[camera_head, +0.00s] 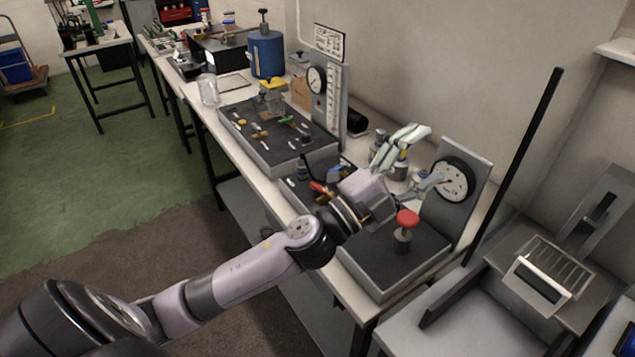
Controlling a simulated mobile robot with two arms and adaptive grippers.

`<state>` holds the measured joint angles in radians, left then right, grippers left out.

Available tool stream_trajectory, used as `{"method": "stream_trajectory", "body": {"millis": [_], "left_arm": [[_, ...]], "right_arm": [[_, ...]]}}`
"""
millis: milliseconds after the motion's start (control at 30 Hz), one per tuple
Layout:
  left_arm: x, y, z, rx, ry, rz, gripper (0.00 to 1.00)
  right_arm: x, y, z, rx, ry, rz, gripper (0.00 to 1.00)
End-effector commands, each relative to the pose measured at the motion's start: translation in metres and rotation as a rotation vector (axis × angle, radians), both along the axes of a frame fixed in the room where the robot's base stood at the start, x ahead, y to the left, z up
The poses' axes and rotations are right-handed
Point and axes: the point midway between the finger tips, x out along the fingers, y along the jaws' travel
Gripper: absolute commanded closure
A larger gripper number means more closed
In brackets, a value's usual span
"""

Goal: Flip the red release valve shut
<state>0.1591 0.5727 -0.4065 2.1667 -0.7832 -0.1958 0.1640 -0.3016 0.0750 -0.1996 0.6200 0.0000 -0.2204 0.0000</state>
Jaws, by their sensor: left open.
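A small red lever handle (319,187) shows on the dark panel beside my left wrist; part of its fitting is hidden by my arm. A round red knob (407,218) stands upright on a short post on the grey box at the front right. I cannot tell for sure which of the two is the release valve. My left gripper (432,156) is open and empty, reaching over the bench in front of the dial gauge (452,181). Its fingers are spread, past the lever and above and behind the red knob. My right gripper is not in view.
A black panel (262,151) with several small valves lies further back on the bench. A blue cylinder (265,54) and a glass jar (208,90) stand beyond it. The wall and gauge plate bound the right side. A grey machine (530,262) stands at the right.

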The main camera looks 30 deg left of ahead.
Motion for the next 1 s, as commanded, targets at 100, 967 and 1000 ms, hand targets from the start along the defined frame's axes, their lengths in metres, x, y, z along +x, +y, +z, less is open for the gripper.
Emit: {"method": "stream_trajectory", "body": {"millis": [100,967,1000], "left_arm": [[-0.012,-0.042,0.026,0.315,-0.232,-0.2,0.31],[0.0,0.254,-0.056,2.101,0.376,-0.604,0.31],[0.001,0.255,-0.059,2.102,0.379,-0.606,0.31]], "right_arm": [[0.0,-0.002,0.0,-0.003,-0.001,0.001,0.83],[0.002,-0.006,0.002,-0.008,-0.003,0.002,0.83],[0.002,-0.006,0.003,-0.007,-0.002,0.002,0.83]]}}
